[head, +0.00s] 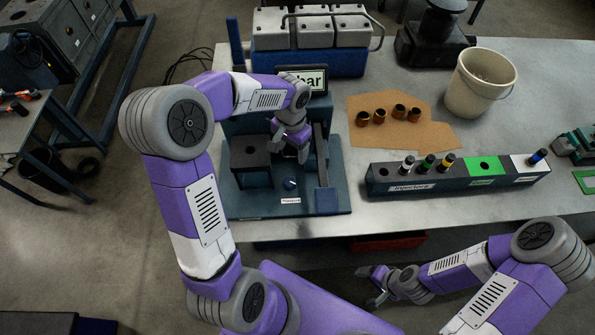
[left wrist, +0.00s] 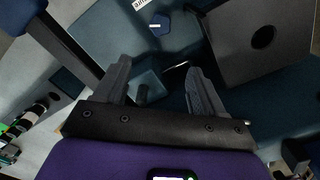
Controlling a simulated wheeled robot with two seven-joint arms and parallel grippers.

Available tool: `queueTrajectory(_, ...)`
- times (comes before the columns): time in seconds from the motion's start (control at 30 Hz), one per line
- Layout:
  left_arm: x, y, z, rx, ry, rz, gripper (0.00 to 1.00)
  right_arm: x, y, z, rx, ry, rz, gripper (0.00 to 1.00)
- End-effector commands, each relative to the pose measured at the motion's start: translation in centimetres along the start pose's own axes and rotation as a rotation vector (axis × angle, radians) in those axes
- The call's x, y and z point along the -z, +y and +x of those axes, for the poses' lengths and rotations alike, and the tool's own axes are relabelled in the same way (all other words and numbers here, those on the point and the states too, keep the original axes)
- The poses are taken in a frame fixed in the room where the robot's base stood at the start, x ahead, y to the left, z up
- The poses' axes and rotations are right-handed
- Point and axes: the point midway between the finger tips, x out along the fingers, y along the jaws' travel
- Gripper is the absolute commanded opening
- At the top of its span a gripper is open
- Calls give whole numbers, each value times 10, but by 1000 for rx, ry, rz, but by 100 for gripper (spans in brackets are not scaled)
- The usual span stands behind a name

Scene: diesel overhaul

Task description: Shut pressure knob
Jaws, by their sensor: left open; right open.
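The pressure knob (head: 290,185) is a small dark blue knob near the front of the blue test stand (head: 245,207), just behind a white label. In the left wrist view the knob (left wrist: 159,25) has a white mark on top and lies beyond the fingertips, near the top edge. My left gripper (head: 290,153) is above the stand, behind the knob in the head view, pointing down. Its fingers (left wrist: 158,70) are apart with nothing between them. My right gripper (head: 372,285) is open and empty, in front of the table at lower right.
A black block with a hole (head: 250,151) stands left of the knob, and an upright bar (head: 321,155) stands right. A display (head: 305,78) is behind. An injector rack (head: 450,180), brown rings on cardboard (head: 390,133) and a bucket (head: 478,85) are at right.

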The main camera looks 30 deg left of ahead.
Motion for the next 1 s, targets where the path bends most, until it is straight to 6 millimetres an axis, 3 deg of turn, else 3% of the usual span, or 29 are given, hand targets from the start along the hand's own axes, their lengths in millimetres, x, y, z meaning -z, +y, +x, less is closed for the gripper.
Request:
queueTrajectory(0.6, 0, 0, 81, 1, 1, -1, 69, 2, 29, 76, -1, -3, 1, 76)
queueTrajectory(0.87, 0, -1, 97, 1, 0, -1, 69, 2, 32, 84, 0, -2, 1, 76)
queueTrajectory(1.0, -1, -1, 118, -1, -3, -1, 69, 3, 33, 87, 0, -2, 1, 76)
